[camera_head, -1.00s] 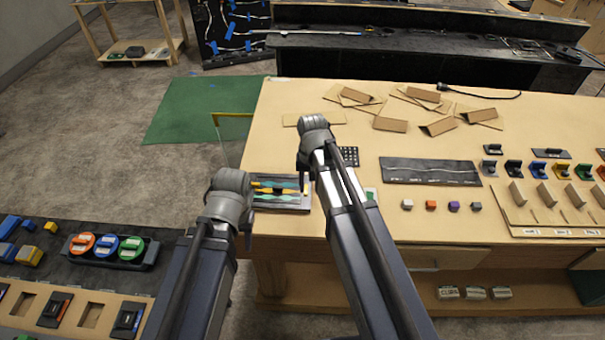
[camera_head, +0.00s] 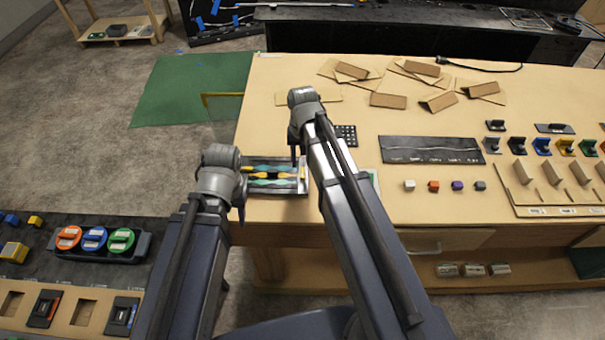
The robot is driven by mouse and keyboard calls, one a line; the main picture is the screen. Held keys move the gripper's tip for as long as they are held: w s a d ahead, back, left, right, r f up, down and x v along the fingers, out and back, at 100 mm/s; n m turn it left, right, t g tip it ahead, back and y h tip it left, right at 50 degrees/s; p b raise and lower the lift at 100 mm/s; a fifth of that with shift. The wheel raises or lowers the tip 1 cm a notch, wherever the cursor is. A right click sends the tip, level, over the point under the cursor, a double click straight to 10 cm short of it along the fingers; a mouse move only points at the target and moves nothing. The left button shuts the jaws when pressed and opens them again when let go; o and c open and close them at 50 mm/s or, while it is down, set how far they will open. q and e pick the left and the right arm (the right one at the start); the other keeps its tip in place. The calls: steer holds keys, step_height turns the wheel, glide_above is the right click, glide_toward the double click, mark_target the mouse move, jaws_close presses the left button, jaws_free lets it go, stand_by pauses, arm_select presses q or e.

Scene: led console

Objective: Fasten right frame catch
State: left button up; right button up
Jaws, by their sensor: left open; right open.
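A small framed panel (camera_head: 276,190) lies at the table's left edge, with teal and yellow wavy strips and a dark middle part. At its right side is a light upright strip with a yellow piece (camera_head: 302,173), probably the right frame catch; it is too small to tell whether it is fastened. My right gripper (camera_head: 294,158) is open and points down above the panel's upper right part, seemingly empty. My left gripper (camera_head: 241,214) is open and points down beside the panel's left edge. Its wrist hides part of that edge.
A black dotted card (camera_head: 346,134) lies behind the panel. Cardboard pieces (camera_head: 388,101) lie at the back, and a dark board (camera_head: 431,150) and small coloured cubes (camera_head: 434,186) lie to the right. A thin yellow-edged frame (camera_head: 221,96) stands at the left table edge.

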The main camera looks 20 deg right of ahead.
mark_target(303, 175)
step_height(303, 175, down, 5)
steer(key=b, duration=0.4)
steer(key=shift+f, duration=0.2)
jaws_close()
stand_by(0.3)
